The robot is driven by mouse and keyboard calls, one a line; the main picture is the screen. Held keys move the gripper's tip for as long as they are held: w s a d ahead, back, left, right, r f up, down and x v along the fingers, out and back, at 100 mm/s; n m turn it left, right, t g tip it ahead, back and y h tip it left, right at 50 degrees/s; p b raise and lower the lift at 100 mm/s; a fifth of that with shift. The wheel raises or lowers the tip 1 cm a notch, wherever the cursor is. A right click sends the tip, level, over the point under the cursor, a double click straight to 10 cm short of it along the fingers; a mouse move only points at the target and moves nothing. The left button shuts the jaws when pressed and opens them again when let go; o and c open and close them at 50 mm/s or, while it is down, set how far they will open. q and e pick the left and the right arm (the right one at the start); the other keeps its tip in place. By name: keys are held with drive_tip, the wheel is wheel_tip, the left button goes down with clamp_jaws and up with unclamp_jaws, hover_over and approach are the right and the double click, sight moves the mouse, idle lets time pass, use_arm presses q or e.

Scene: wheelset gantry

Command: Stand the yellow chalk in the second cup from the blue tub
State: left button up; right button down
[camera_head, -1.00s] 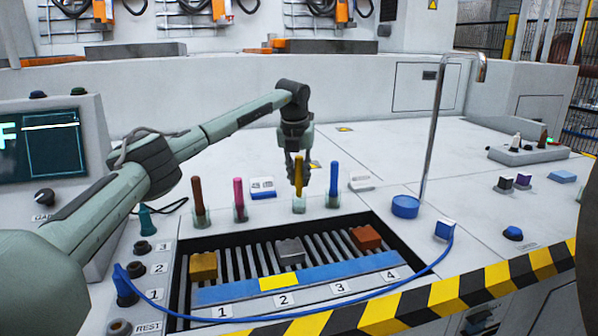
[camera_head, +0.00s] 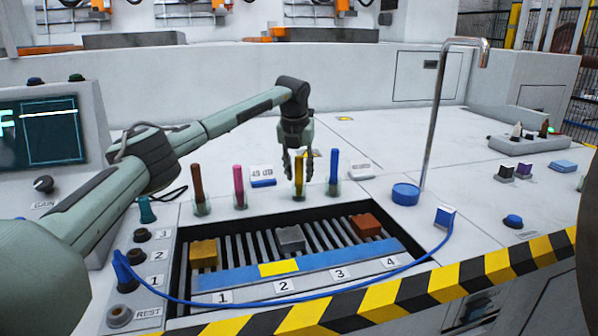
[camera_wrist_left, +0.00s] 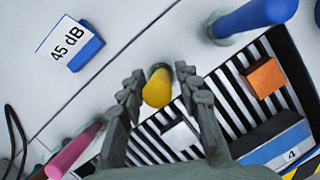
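The yellow chalk (camera_head: 299,178) stands upright in a clear cup (camera_head: 299,203), the second cup counting from the blue tub (camera_head: 405,194). The blue chalk (camera_head: 334,167) stands in the cup nearest the tub. My left gripper (camera_head: 298,176) points down over the yellow chalk with its fingers apart, one on each side. In the left wrist view the yellow chalk (camera_wrist_left: 157,88) shows end-on between the open fingers (camera_wrist_left: 160,88); its cup is mostly hidden there. My right gripper is not in view.
A brown chalk (camera_head: 197,184) and a pink chalk (camera_head: 239,182) stand in cups to the left. A slatted recess with blocks and a blue bar (camera_head: 235,278) lies in front. A bent metal pipe (camera_head: 437,110) rises behind the tub. A blue cable (camera_head: 330,310) crosses the front.

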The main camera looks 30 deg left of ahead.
use_arm(q)
drive_tip(key=shift+o, duration=0.6)
drive_tip(key=v, duration=1.2)
idle(0.4)
